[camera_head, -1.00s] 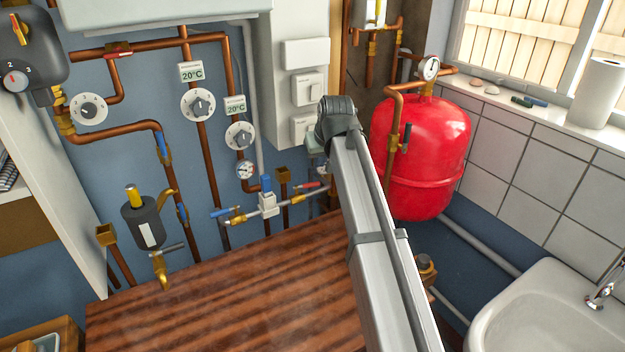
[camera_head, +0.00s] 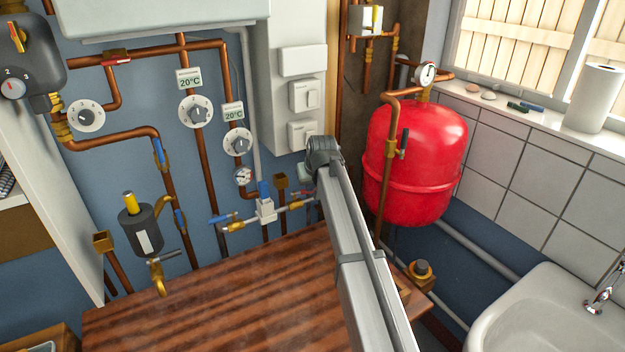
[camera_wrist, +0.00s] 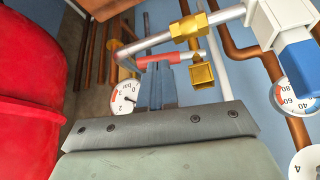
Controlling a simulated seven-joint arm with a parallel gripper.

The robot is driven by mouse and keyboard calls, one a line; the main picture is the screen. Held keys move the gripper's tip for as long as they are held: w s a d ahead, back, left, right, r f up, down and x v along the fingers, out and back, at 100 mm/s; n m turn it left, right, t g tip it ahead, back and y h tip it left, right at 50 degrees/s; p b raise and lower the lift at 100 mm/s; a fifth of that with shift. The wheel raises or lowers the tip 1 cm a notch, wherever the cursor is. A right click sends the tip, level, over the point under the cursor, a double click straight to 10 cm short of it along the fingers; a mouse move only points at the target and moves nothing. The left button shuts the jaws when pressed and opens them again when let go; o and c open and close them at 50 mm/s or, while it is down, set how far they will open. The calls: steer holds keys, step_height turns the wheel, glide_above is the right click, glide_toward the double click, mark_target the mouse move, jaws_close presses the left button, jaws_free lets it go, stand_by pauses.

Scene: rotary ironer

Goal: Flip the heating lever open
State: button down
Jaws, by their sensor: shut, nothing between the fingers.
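My gripper (camera_wrist: 155,84) is shut and empty in the wrist view, its narrow fingers pointing up the picture. A red-handled lever (camera_wrist: 159,59) lies across just beyond the fingertips, near a brass fitting (camera_wrist: 187,27); I cannot tell whether they touch. A white valve body with a blue handle (camera_wrist: 301,62) is to the right. In the head view, my arm covers most of the gripper and the red lever there. The blue lever (camera_head: 219,219) and white valve body (camera_head: 266,209) show left of my arm. No label shows which lever is the heating one.
A red tank (camera_head: 420,165) stands right of my arm. A wooden top (camera_head: 200,300) lies below the pipes. Dials (camera_head: 194,111) and copper pipes (camera_head: 207,170) cover the blue wall. A pressure gauge (camera_wrist: 125,97) is left of my fingers. A sink (camera_head: 540,310) is at lower right.

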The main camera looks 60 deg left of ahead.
steer(key=shift+a+f, duration=0.3)
steer(key=shift+f, duration=0.15)
steer(key=shift+w+a, duration=0.1)
steer(key=shift+w+a+f, duration=0.15)
steer(key=shift+a, duration=0.2)
steer(key=shift+w+a+f, duration=0.15)
steer(key=shift+a, duration=0.2)
steer(key=w+d+v, duration=0.1)
steer(key=v, duration=1.3)
steer(key=shift+d+r, duration=0.1)
steer(key=shift+r, duration=0.1)
